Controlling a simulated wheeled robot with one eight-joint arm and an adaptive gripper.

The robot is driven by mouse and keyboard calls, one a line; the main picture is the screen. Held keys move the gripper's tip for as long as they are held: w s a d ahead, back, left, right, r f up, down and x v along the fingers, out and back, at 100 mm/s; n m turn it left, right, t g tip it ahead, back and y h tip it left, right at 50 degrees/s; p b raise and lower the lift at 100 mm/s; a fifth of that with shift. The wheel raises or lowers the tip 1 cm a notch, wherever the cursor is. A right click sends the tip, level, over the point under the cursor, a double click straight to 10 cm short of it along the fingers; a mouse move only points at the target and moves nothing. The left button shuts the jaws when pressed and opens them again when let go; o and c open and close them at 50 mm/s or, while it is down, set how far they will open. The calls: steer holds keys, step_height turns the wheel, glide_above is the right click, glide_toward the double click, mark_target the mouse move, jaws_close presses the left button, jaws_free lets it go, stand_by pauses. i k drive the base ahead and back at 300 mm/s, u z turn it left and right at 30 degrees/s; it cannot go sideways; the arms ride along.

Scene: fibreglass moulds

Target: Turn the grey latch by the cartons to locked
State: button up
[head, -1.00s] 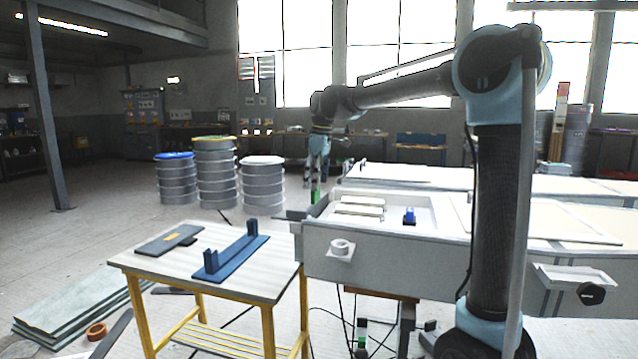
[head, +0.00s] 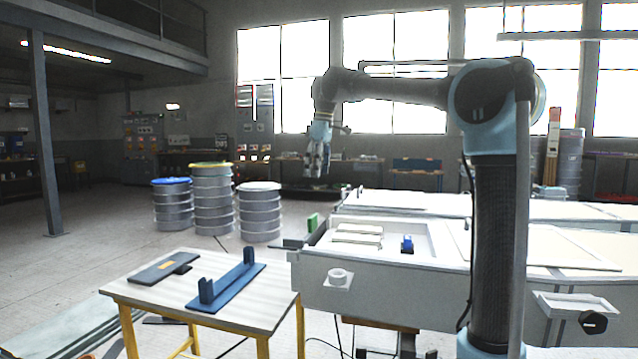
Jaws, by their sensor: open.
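I cannot surely pick out the grey latch or any cartons. A flat dark grey piece (head: 163,267) with an orange mark and a dark bar at its right lies on the small table at the lower left. Two pale flat blocks (head: 357,236) lie in the white tray-like mould (head: 312,273); I cannot tell whether they are cartons. My gripper (head: 315,174) hangs fingers down in mid-air, above the mould's left end in the picture. It is open and touches nothing that I can see.
The small yellow-legged table (head: 225,318) also bears a blue bracket (head: 228,288). A white round fitting (head: 338,277) and a black knob (head: 593,322) are on the mould fronts. A blue piece (head: 407,243) sits in the mould.

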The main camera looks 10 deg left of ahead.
mark_target(289, 243)
steer(key=k, duration=1)
